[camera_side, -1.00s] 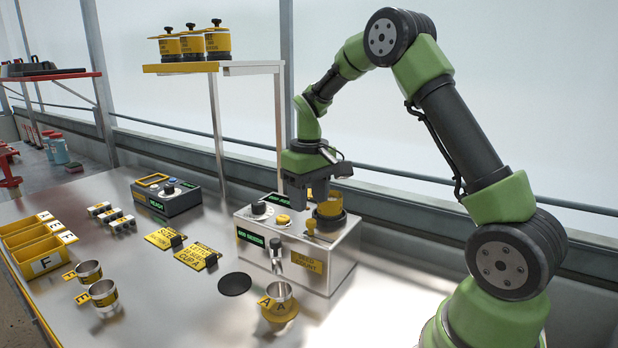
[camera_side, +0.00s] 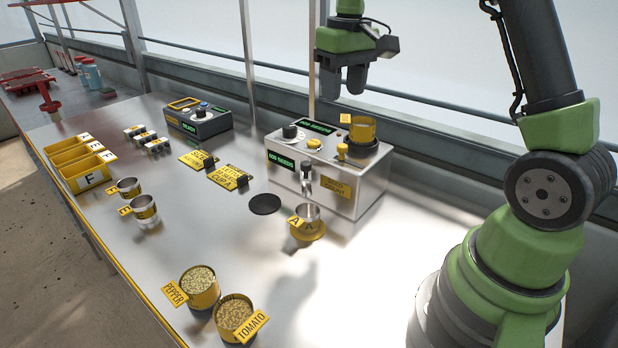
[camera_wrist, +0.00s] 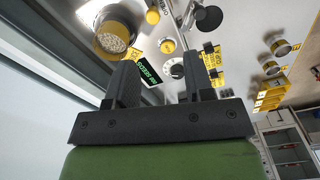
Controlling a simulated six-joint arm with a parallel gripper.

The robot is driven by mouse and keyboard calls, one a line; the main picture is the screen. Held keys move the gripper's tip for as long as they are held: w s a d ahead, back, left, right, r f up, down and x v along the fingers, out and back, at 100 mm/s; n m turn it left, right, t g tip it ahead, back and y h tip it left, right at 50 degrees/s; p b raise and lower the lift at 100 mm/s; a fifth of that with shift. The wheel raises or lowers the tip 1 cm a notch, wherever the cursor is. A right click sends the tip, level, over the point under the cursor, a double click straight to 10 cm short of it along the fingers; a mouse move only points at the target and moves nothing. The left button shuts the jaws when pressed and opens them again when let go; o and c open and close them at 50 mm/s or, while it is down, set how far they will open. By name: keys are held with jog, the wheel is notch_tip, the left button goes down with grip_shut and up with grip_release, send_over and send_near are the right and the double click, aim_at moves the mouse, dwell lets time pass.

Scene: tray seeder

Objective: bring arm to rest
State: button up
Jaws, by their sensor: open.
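My gripper (camera_side: 346,82) hangs in the air above and behind the metal seed counter (camera_side: 350,180), fingers pointing down. It is open with nothing between its fingers, clear of the yellow hopper (camera_side: 362,130) on top of the machine. In the wrist view my gripper's two dark fingers (camera_wrist: 158,88) are apart. That view also shows the yellow hopper (camera_wrist: 112,38) with pale seeds inside. Metal cup A (camera_side: 307,213) stands on a yellow base under the machine's spout.
Seed tubs labelled PEPPER (camera_side: 200,290) and TOMATO (camera_side: 236,318) stand at the front. Two small cups (camera_side: 144,210), yellow bins (camera_side: 92,178), a dark control box (camera_side: 198,120), and a black disc (camera_side: 265,204) are on the bench. A railing (camera_side: 430,105) runs behind it.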

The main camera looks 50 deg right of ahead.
jog(key=s+a+r+t, duration=0.3)
jog(key=s+a+r, duration=0.4)
jog(key=s+a, duration=0.15)
jog(key=s+a+m+t+y, duration=0.1)
jog(key=s+a+t+y, duration=0.1)
jog(key=s+a, duration=0.3)
jog(key=s+t, duration=0.1)
jog(key=s, duration=0.3)
jog(key=shift+a+f+t, duration=0.4)
jog(key=shift+s, duration=0.1)
dwell(2.1)
